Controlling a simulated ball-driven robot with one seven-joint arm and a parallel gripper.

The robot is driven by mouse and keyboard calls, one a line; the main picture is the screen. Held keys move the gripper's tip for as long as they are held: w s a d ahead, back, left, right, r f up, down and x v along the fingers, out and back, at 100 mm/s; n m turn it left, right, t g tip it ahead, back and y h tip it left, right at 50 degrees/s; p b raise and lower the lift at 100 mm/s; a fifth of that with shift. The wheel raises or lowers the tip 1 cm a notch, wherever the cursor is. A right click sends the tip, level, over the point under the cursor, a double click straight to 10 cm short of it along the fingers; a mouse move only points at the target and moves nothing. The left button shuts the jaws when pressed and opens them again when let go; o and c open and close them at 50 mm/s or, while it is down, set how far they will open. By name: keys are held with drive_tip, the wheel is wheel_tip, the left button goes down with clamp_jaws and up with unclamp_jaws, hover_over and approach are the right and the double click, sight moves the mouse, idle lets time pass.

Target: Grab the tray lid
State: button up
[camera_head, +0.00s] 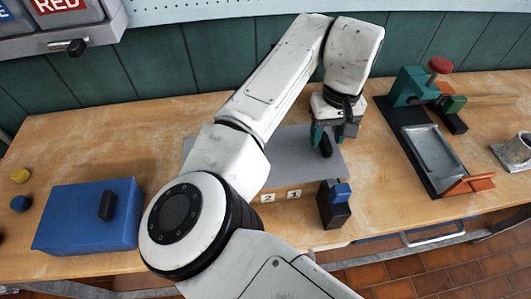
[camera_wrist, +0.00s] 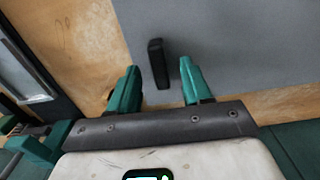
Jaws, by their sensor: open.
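A flat grey lid (camera_head: 300,175) with a small upright black handle (camera_head: 326,146) lies on the wooden bench, partly hidden behind my arm. My gripper (camera_head: 334,132) is over the lid's right part, pointing down, with its teal fingers apart and empty. In the wrist view the grey lid (camera_wrist: 230,50) fills the upper right. Its black handle (camera_wrist: 157,62) shows in the gap between the open fingertips (camera_wrist: 159,70), nearer the left one in line. I cannot tell how far the fingertips are above the lid.
A blue box (camera_head: 90,220) with a black handle stands at the left. A black block with a blue top (camera_head: 335,204) is at the lid's front right, beside number labels 2 and 1. A clamp fixture with a metal tray (camera_head: 433,155) is at the right. Bare bench lies between.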

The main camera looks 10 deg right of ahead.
drive_tip(key=shift+f, duration=0.45)
clamp_jaws()
